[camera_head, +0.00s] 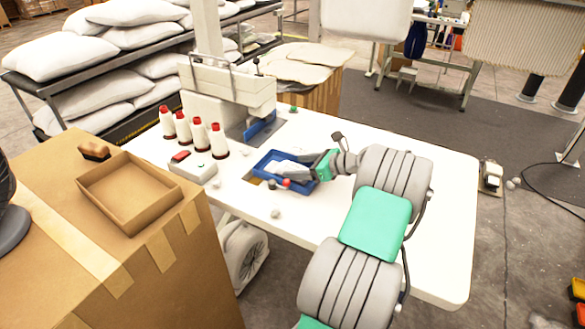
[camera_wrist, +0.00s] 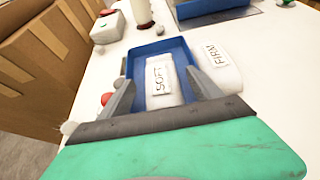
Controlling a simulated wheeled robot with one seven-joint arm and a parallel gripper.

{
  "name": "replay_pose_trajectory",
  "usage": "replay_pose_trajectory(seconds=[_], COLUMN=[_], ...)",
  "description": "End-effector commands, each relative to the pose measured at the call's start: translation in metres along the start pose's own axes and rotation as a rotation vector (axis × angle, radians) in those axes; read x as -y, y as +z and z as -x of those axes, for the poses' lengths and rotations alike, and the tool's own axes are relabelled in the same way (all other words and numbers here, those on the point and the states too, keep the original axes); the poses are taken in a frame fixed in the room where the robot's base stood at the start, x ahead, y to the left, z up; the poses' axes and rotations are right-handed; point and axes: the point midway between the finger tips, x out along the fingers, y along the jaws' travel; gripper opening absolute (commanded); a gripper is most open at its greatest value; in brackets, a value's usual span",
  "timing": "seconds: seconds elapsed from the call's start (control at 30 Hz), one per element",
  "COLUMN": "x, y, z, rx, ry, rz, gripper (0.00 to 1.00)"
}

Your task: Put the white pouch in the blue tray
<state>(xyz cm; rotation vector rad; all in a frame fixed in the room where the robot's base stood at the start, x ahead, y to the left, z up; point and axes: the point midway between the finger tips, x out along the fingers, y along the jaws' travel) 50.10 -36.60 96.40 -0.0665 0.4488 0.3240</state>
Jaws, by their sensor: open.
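The blue tray (camera_head: 259,165) lies on the white table, and it fills the middle of the wrist view (camera_wrist: 146,53). A white pouch marked SOFT (camera_wrist: 160,80) lies flat inside the tray; white also shows there in the head view. In the head view my gripper (camera_head: 308,172) is low over the tray's right side.
Several thread cones (camera_head: 199,134) and a grey box with a red button (camera_head: 193,167) stand left of the tray. A sewing machine (camera_head: 228,95) is behind. Small balls (camera_head: 276,213) lie in front. The table's right side (camera_head: 450,215) is mostly clear.

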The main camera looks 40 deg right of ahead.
Motion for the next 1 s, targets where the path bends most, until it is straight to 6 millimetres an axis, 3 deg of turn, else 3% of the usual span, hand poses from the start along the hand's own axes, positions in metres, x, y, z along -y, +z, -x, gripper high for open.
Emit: replay_pose_trajectory(seconds=[0.2,0.4,1.0], x=[0.002,0.0,0.0], y=[-0.001,0.0,0.0], z=[0.059,0.09,0.094], rx=[0.0,0.0,0.0], ry=[-0.006,-0.002,0.0], rz=[-0.001,0.0,0.001], gripper=[0.74,0.74,0.74])
